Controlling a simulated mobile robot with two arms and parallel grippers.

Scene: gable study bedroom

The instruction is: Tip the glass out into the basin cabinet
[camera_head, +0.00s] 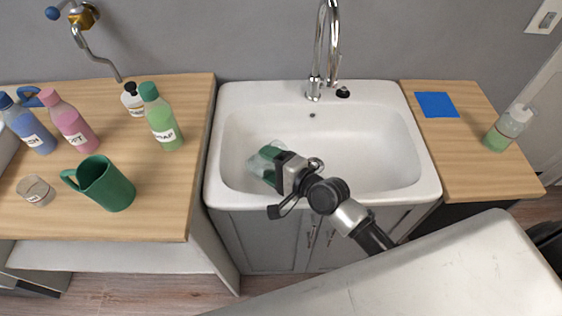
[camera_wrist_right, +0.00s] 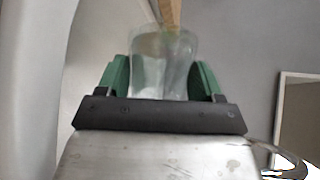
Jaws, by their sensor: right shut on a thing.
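The clear glass (camera_head: 257,165) is over the left part of the white basin (camera_head: 330,180) of the basin cabinet (camera_head: 265,238) in the head view. It looks tilted, with its mouth toward the left. My right gripper (camera_head: 268,162) is shut on it. In the right wrist view the glass (camera_wrist_right: 163,62) stands between the two green fingers (camera_wrist_right: 160,82). I cannot tell whether any liquid is in it. My left gripper is not in view.
A chrome faucet (camera_head: 318,50) rises behind the basin. The left counter holds a green mug (camera_head: 108,186), another small glass (camera_head: 36,190) and several bottles, including a green one (camera_head: 162,118). The right counter has a blue square (camera_head: 436,105) and a soap dispenser (camera_head: 508,128).

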